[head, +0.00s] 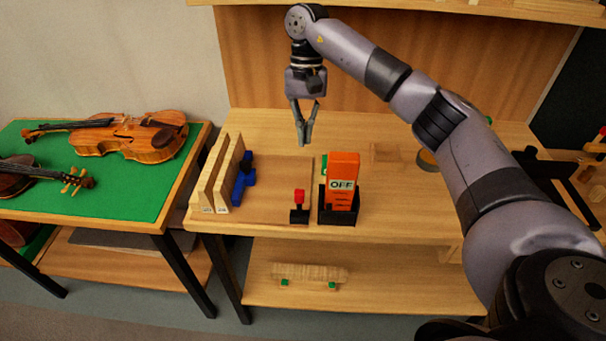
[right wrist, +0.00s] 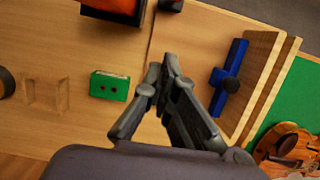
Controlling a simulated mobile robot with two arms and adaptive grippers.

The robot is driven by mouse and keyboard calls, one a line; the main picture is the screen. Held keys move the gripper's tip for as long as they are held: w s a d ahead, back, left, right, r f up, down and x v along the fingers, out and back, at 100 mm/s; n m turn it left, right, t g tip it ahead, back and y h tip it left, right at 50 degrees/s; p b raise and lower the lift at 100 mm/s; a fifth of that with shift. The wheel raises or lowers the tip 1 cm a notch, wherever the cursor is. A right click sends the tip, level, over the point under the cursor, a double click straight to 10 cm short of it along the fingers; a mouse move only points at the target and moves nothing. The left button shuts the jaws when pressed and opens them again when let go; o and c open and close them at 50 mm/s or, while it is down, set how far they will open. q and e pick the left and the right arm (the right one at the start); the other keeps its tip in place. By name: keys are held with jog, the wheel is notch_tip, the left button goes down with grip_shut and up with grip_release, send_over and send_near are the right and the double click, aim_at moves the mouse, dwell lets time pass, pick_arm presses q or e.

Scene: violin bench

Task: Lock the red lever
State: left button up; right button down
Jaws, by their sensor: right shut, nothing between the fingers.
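The red lever (head: 299,196) stands upright on a small black base (head: 299,215) near the front edge of the bench, left of the orange block. My right gripper (head: 304,143) hangs pointing down above the bench, behind the lever and apart from it. Its fingers are shut and empty, and they also show in the right wrist view (right wrist: 163,68). In that view a dark part at the top edge may be the lever's base; the red handle does not show there. My left gripper is not in view.
An orange block marked OFF (head: 342,175) stands in a black holder (head: 325,210) right beside the lever. A blue clamp-like piece (head: 243,180) and upright wooden boards (head: 222,180) stand to the left. A green block (right wrist: 110,86) lies behind the holder. A violin (head: 135,137) lies on a green-topped table (head: 110,195).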

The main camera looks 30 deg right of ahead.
aim_at(300, 203)
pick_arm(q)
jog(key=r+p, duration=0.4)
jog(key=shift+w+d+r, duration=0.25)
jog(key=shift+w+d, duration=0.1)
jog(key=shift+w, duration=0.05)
pick_arm(e)
jog(key=s+a+f, duration=0.3)
jog(key=s+f, duration=0.2)
jog(key=f, duration=0.2)
jog(key=shift+a+f, duration=0.2)
